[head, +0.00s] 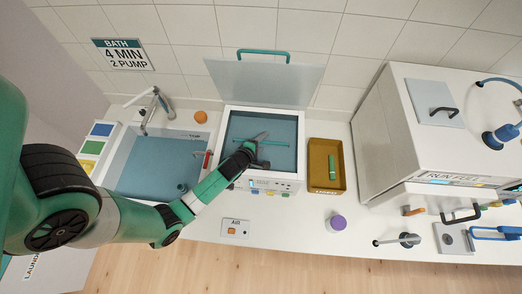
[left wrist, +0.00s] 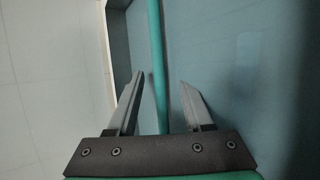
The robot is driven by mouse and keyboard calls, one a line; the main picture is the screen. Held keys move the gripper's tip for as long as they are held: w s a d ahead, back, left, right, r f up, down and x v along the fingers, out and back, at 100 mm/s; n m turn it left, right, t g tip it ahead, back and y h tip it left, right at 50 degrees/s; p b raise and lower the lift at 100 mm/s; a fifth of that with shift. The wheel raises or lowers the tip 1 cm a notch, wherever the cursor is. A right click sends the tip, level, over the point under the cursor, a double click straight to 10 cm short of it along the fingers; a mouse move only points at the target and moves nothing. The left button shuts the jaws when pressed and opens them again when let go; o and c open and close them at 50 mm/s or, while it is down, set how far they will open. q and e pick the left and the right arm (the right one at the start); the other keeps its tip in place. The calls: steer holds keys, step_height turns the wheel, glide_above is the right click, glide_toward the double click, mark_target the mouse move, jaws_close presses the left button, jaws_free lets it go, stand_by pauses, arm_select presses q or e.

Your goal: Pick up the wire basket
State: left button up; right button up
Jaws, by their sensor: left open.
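An open bath (head: 289,120) with blue liquid or lining stands at the back middle in the head view. A thin teal bar (head: 281,143) lies across it, probably the wire basket's handle; I cannot make out any wire mesh. My left gripper (head: 264,149) is over the bath at this bar, open. In the left wrist view the teal bar (left wrist: 159,70) runs between the two open fingers (left wrist: 162,85), closer to the left finger. I cannot tell whether either finger touches it. My right gripper is not in view.
The bath's translucent lid (head: 265,82) stands raised behind it. A sink (head: 150,165) with a tap is to the left, and a yellow tray (head: 326,184) with a green item to the right. A purple-topped jar (head: 336,223) stands in front. A large white machine (head: 385,130) stands further right.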

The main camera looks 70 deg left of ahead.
arm_select(q)
jaws_close()
stand_by(1.4)
